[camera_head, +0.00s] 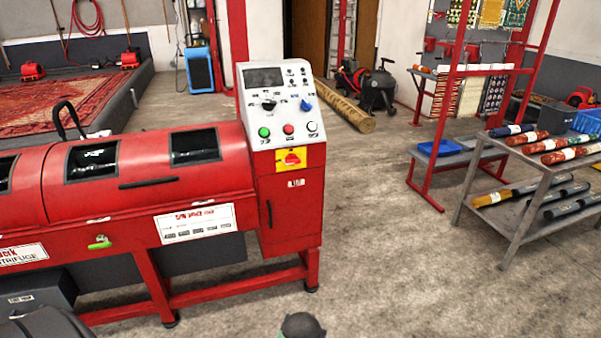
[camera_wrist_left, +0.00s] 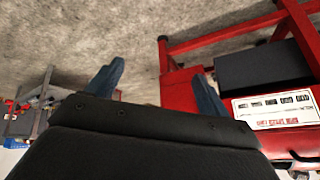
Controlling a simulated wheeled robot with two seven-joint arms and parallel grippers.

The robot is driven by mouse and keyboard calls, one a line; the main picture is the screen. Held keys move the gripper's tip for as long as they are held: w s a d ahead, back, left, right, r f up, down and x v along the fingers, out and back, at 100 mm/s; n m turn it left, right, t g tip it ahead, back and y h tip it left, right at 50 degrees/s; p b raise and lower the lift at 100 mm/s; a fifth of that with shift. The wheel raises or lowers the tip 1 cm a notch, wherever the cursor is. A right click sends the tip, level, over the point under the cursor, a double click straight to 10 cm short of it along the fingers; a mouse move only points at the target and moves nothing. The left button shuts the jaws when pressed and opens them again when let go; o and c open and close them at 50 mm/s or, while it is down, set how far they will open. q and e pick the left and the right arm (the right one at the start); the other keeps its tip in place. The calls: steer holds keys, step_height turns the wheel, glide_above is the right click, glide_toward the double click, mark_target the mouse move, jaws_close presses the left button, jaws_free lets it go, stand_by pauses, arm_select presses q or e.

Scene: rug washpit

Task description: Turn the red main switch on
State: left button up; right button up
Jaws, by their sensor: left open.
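The red main switch (camera_head: 292,158) sits on a yellow plate on the front of the red centrifuge's control cabinet, below the white control panel (camera_head: 283,104). Its handle looks roughly level, but its exact setting is too small to read. In the left wrist view my left gripper (camera_wrist_left: 155,88) is open and empty, its two dark fingers wide apart. It is apart from the switch, with the floor and the machine's red frame (camera_wrist_left: 215,45) beyond it. The switch is not visible in that view. My right gripper is not in view.
The long red centrifuge (camera_head: 110,185) fills the left side. The panel has green, red and white buttons plus black and blue knobs. A grey shelf cart (camera_head: 525,205) with rolled rugs stands right, near a red rack (camera_head: 430,175). The floor between is clear.

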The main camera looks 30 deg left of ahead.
arm_select(q)
steer(key=w+a+r+n+t+y+b, duration=0.1)
steer(key=w+a+b, duration=0.1)
steer(key=w+a, duration=0.3)
steer(key=w+a+n+t+y+b, duration=0.1)
steer(key=w+a+y, duration=0.15)
steer(key=w, duration=0.55)
steer(key=n+t+y+b, duration=0.4)
steer(key=n+y+b, duration=0.25)
steer(key=b, duration=0.55)
glide_toward(294, 163)
steer(key=x, duration=0.2)
steer(key=shift+y, duration=0.3)
steer(key=shift+f+x, duration=0.2)
steer(key=shift+x, duration=3.5)
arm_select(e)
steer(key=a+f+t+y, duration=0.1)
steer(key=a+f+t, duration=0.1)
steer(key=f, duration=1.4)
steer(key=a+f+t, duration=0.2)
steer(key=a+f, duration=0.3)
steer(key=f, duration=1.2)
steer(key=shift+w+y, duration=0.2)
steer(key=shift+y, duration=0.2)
arm_select(q)
steer(key=shift+p, duration=0.3)
steer(key=c, duration=1)
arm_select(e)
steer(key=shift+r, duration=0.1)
